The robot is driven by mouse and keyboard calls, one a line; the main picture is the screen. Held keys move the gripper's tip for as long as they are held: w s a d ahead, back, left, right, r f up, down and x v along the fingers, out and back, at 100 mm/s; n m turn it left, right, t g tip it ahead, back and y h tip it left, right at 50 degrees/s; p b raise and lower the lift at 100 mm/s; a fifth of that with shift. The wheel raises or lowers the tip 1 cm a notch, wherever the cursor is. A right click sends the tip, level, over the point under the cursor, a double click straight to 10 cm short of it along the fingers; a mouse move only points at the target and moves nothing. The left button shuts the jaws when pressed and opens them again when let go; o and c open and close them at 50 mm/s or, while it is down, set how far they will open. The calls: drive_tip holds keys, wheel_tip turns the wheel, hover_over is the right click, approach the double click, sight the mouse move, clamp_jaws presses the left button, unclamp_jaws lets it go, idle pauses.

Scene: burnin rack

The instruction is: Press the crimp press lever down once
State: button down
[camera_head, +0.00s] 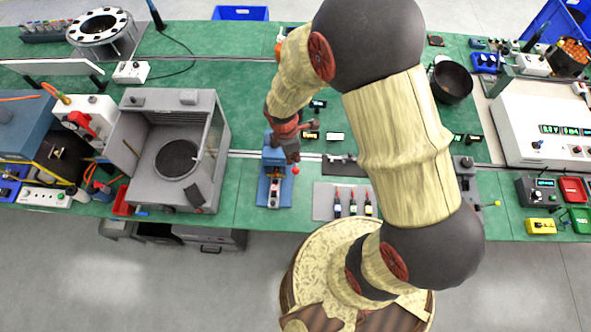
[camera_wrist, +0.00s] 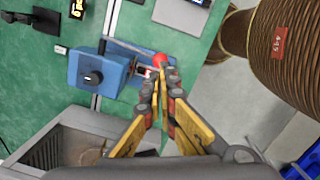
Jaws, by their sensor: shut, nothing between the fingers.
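The crimp press is a small blue machine (camera_head: 265,188) near the front edge of the green bench. Its lever ends in a red ball (camera_head: 296,170) on the press's right side. In the wrist view the blue body (camera_wrist: 112,73) lies left of my fingers, and the red ball (camera_wrist: 159,59) is right at their tips. My gripper (camera_wrist: 158,82) is shut and empty. In the head view my gripper (camera_head: 292,155) is over the back of the press and hides part of it. I cannot tell whether the fingertips touch the ball.
A grey chamber with a round dark plate (camera_head: 177,158) stands left of the press. A metal rail (camera_head: 245,153) runs along the bench behind.

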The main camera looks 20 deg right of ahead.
sight(294, 170)
drive_tip(key=shift+f, duration=0.1)
drive_tip(key=f+b, duration=0.1)
drive_tip(key=f, duration=0.1)
drive_tip(key=f+b, duration=0.4)
drive_tip(key=shift+d+f, duration=0.35)
drive_tip(key=shift+f, duration=0.05)
drive_tip(key=shift+s, duration=0.1)
drive_tip(key=shift+f+b, duration=1.7)
drive_tip(key=shift+f, duration=0.55)
drive_tip(key=a, duration=0.1)
drive_tip(key=a+r+p, duration=0.1)
drive_tip(key=a, duration=0.1)
drive_tip(key=shift+r, duration=0.15)
